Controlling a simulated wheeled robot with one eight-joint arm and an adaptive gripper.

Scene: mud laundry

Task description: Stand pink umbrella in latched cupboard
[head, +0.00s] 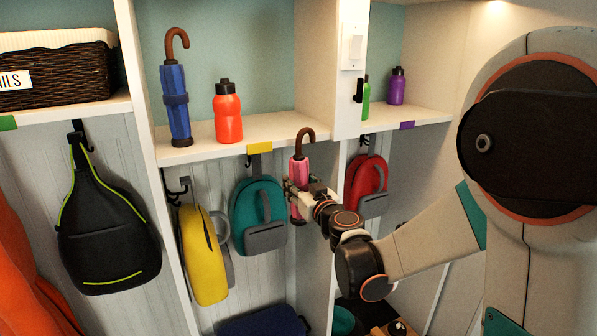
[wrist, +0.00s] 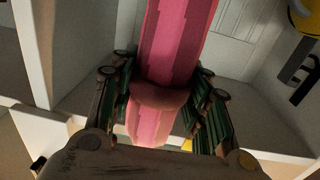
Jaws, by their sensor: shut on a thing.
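The pink umbrella (head: 300,174) has a brown hooked handle and stands roughly upright in the head view, handle up. My gripper (head: 300,190) is shut on its body, in front of the cubby divider and below the shelf edge. In the wrist view the pink umbrella (wrist: 178,45) runs between the green-padded fingers of my gripper (wrist: 165,100), with a band around it at the fingers. I cannot pick out a latched cupboard for certain in either view.
The shelf (head: 205,148) above holds a blue umbrella (head: 176,105) and an orange bottle (head: 228,112). The right shelf has a purple bottle (head: 397,86) and a green bottle (head: 366,98). Yellow (head: 203,255), teal (head: 257,215) and red (head: 368,186) bags hang close around my gripper.

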